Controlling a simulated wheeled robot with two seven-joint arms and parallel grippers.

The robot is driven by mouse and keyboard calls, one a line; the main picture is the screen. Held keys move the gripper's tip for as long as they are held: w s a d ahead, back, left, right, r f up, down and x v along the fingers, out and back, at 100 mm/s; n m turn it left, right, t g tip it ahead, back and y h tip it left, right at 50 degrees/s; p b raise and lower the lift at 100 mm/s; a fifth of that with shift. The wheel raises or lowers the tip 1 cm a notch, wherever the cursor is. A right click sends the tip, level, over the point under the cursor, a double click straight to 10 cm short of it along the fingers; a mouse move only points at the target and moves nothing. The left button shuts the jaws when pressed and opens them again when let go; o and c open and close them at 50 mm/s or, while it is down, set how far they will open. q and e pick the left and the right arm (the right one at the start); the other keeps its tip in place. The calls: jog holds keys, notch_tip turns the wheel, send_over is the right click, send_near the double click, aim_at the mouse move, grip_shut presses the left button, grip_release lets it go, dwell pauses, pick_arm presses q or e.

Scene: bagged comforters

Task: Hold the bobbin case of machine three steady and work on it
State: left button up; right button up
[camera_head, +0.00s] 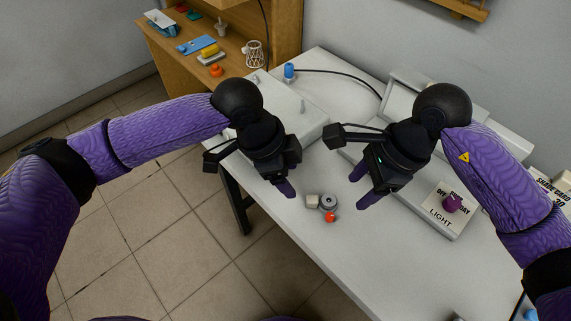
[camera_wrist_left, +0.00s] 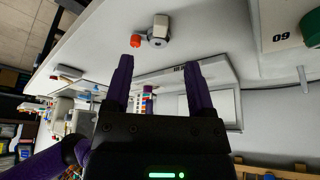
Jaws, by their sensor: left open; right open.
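A small round grey metal part (camera_head: 328,202), which looks like the bobbin case, lies on the white table between my grippers. A pale block (camera_head: 312,201) touches or nearly touches its left side, and an orange-red knob (camera_head: 330,217) is at its near side. The cluster also shows in the left wrist view, with the grey part (camera_wrist_left: 158,41) beyond my fingertips. My left gripper (camera_head: 284,189) is open and empty, left of the cluster; its open fingers (camera_wrist_left: 160,66) show in the wrist view. My right gripper (camera_head: 364,187) is open and empty, right of the cluster.
A white machine body (camera_head: 275,105) stands behind my left gripper. A wooden shelf (camera_head: 235,55) with small items stands at the back left. The table's front (camera_head: 340,270) is clear.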

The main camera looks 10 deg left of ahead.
aim_at(306, 199)
pick_arm(q)
jog(key=x, duration=0.9)
jog(key=shift+w, duration=0.1)
jog(key=shift+c, duration=0.3)
grip_shut()
jog(key=c, duration=0.6)
grip_release()
grip_shut()
